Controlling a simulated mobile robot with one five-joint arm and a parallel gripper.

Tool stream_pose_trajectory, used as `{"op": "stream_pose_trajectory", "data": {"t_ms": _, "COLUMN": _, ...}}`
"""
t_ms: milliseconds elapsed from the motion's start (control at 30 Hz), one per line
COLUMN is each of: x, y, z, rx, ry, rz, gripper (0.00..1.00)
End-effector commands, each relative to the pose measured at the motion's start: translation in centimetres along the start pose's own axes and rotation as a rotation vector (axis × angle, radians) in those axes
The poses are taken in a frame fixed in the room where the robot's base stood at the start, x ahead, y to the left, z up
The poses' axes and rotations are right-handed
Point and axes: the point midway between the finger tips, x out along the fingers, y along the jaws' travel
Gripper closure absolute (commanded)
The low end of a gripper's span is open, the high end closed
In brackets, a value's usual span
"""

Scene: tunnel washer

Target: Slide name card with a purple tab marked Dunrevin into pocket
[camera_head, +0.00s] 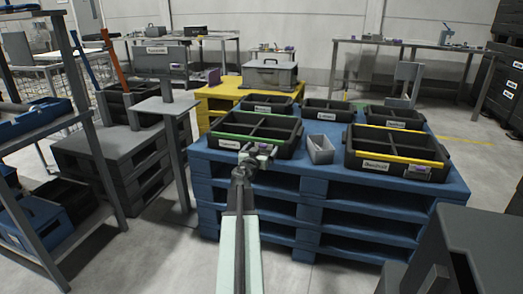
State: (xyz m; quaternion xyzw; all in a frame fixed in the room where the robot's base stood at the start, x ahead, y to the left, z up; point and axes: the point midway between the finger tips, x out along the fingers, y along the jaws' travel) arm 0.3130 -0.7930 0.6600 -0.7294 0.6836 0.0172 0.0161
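My gripper (258,153) is at the end of my pale arm, in front of the green-rimmed black bin (283,133). It is small, and its fingers are not clear. A small purplish patch (268,147) shows at its tip; I cannot tell whether this is a held name card. The green-rimmed bin has a white label (228,144) on its front, left of my gripper. The yellow-rimmed bin has a white label (374,165) and a pale card with purple (416,171) on its front. The lettering is too small to read, so I cannot tell which pocket is Dunrevin.
The bins stand on a blue pallet stack (330,232), with more black bins (328,110) behind and a small grey open box (320,149) between. A dark grey block (485,240) stands front right.

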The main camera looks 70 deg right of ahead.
Motion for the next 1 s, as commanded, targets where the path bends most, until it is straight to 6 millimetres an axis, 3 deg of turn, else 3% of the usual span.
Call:
{"op": "stream_pose_trajectory", "data": {"t_ms": 267, "x": -0.9, "y": 0.0, "z": 0.0, "rx": 0.0, "ry": 0.0, "rz": -0.001, "gripper": 0.03}}
{"op": "stream_pose_trajectory", "data": {"t_ms": 633, "x": -7.6, "y": 0.1, "z": 0.0, "rx": 0.0, "ry": 0.0, "rz": -0.001, "gripper": 0.03}}
{"op": "stream_pose_trajectory", "data": {"t_ms": 1000, "x": -7.9, "y": -0.2, "z": 0.0, "rx": 0.0, "ry": 0.0, "rz": -0.003, "gripper": 0.03}}
